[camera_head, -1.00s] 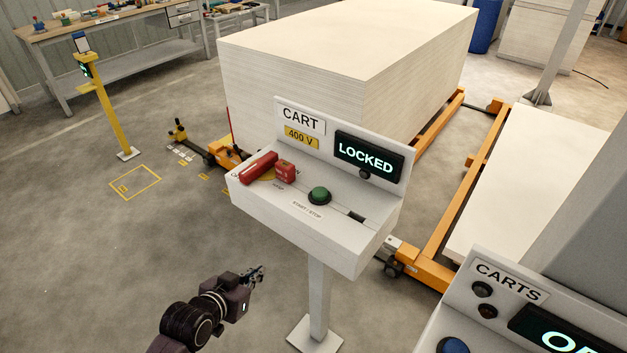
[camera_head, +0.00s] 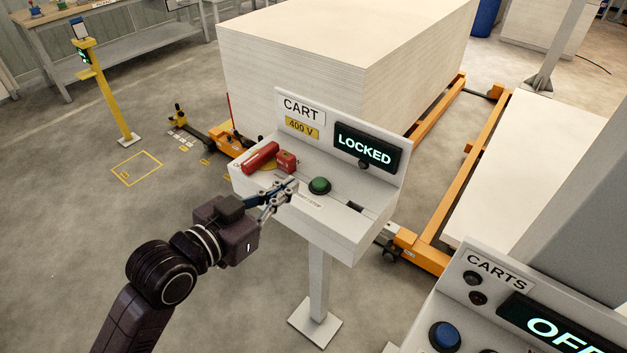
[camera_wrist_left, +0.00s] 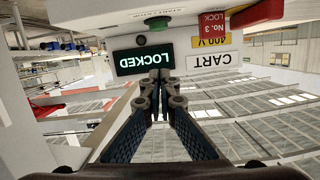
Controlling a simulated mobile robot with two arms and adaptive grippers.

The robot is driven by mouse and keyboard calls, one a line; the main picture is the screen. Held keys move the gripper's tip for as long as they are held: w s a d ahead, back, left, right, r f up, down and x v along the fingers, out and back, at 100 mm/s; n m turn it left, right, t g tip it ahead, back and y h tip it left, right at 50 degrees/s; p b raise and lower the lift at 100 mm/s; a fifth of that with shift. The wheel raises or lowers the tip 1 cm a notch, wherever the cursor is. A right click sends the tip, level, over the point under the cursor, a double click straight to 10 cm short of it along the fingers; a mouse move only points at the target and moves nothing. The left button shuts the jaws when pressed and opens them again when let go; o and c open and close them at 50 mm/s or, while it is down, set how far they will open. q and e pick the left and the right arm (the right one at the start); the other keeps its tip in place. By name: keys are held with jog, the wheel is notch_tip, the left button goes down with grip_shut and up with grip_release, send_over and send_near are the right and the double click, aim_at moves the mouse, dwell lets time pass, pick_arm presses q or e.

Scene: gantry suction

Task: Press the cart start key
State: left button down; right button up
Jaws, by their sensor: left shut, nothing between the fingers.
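The cart panel (camera_head: 345,238) stands on a post, with a CART sign and a display (camera_head: 367,149) reading LOCKED. Its green start key (camera_head: 319,186) sits on the sloped top, above a small START / STOP label. My left gripper (camera_head: 292,188) is shut and empty, its tips just left of the green key and apart from it as far as I can tell. In the left wrist view the picture is upside down; the green key (camera_wrist_left: 157,22) shows at the top and the fingertips (camera_wrist_left: 160,80) meet in the middle. My right gripper is not in view.
A red handle with a red lock block (camera_head: 287,161) lies on the panel left of the key. A second panel marked CARTS (camera_head: 497,265) stands at the lower right with a blue button (camera_head: 445,336). A large board stack (camera_head: 300,85) stands behind.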

pick_arm(q)
jog(key=p, duration=0.2)
send_over(314, 194)
jog(key=shift+d+f, duration=0.15)
jog(key=shift+f, duration=0.65)
notch_tip(314, 194, down, 3)
jog(key=shift+r+p, duration=0.1)
jog(key=shift+p, duration=0.2)
jog(key=shift+a+f, duration=0.2)
jog(key=shift+f, duration=0.55)
